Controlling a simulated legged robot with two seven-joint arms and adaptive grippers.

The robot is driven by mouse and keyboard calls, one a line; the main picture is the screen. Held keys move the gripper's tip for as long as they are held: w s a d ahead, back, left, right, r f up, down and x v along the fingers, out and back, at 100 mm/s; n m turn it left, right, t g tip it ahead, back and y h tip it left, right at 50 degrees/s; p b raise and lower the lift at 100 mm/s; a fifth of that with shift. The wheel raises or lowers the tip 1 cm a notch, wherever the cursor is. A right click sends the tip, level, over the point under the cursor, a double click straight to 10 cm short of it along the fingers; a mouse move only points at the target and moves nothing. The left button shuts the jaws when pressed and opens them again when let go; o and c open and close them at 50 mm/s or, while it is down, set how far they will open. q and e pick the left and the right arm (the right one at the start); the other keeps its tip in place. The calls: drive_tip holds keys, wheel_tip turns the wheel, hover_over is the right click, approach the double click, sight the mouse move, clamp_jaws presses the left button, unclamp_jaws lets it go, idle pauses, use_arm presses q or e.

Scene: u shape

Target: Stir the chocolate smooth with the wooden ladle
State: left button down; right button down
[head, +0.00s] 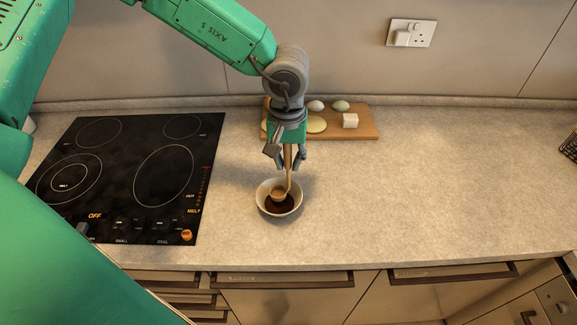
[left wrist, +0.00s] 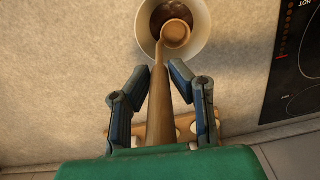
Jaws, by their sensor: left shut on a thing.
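A pale bowl (head: 262,197) of dark chocolate (head: 280,207) stands on the counter, right of the hob. The wooden ladle (head: 291,180) points down into it, its cup at the chocolate. My left gripper (head: 287,157) is above the bowl, shut on the ladle's handle. In the left wrist view the gripper's fingers (left wrist: 160,75) flank the ladle handle (left wrist: 159,110), and the ladle's cup lies inside the bowl (left wrist: 205,48) over the chocolate (left wrist: 163,14). How deep the cup sits is hard to tell. My right gripper is not in view.
A black hob (head: 125,215) with marked rings and controls lies left of the bowl. A wooden board (head: 365,127) with several small pale items is behind the arm, near the wall. Drawers run below the front edge.

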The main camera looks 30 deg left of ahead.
use_arm(q)
drive_tip(key=shift+a+r, duration=0.1)
drive_tip(key=shift+r, duration=2.65)
